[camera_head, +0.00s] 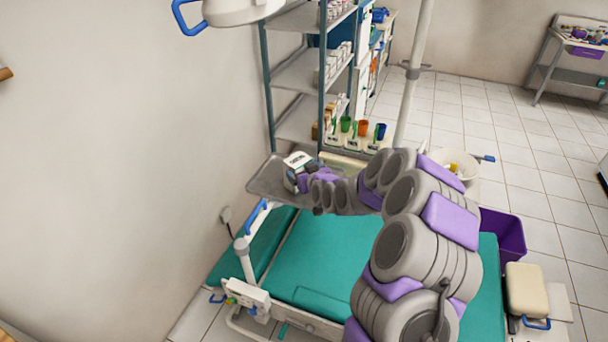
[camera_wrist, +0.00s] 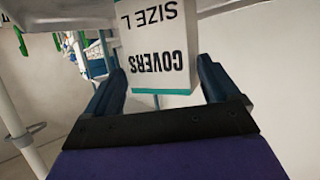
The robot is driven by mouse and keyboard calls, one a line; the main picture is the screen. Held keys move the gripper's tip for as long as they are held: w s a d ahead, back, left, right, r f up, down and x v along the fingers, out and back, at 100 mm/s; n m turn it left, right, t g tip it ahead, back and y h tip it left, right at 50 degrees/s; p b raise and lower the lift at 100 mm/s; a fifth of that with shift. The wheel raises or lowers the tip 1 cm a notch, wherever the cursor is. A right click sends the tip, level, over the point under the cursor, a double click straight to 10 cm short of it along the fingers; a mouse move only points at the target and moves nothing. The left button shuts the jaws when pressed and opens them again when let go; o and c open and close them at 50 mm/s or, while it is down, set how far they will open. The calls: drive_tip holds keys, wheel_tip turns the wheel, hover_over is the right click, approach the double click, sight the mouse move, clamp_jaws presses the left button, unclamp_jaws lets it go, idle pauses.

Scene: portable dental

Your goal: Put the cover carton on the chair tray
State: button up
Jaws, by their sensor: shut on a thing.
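The cover carton (camera_wrist: 157,50) is white with a teal edge and reads "COVERS SIZE L", upside down in the wrist view. It sits between the two fingers of my gripper (camera_wrist: 160,88), which is shut on it. In the head view the carton (camera_head: 297,160) is at the end of my arm, over the left part of the grey chair tray (camera_head: 266,182). My gripper (camera_head: 304,178) is at its near right side. I cannot tell whether the carton's base touches the tray. My arm hides the tray's right part.
A pale flat item (camera_head: 342,165) lies near the tray's back. Behind stands a metal shelf (camera_head: 297,75) with bottles and coloured cups. A white pole (camera_head: 410,80) rises behind my arm. The teal chair (camera_head: 325,245) is below, with a purple bin (camera_head: 503,235) to the right.

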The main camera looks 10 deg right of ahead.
drive_tip(key=a, duration=0.3)
drive_tip(key=shift+f, duration=0.1)
drive_tip(key=o, duration=1)
drive_tip(key=shift+a, duration=0.3)
drive_tip(key=shift+o, duration=0.3)
drive_tip(key=shift+s+d, duration=0.15)
drive_tip(key=shift+d, duration=1.3)
drive_tip(key=s+a+r+g, duration=0.1)
drive_tip(key=s+r+g, duration=0.3)
drive_tip(key=s, duration=1.4)
drive_tip(key=s+a+r+m+g+h+p, duration=0.1)
drive_tip(key=s+r+g, duration=0.3)
drive_tip(key=s, duration=1.5)
drive_tip(key=s+a+r+m+g+h+p, duration=0.1)
drive_tip(key=s+r+g, duration=0.4)
drive_tip(key=s, duration=1.3)
drive_tip(key=shift+s+g, duration=0.25)
drive_tip(key=shift+g, duration=0.85)
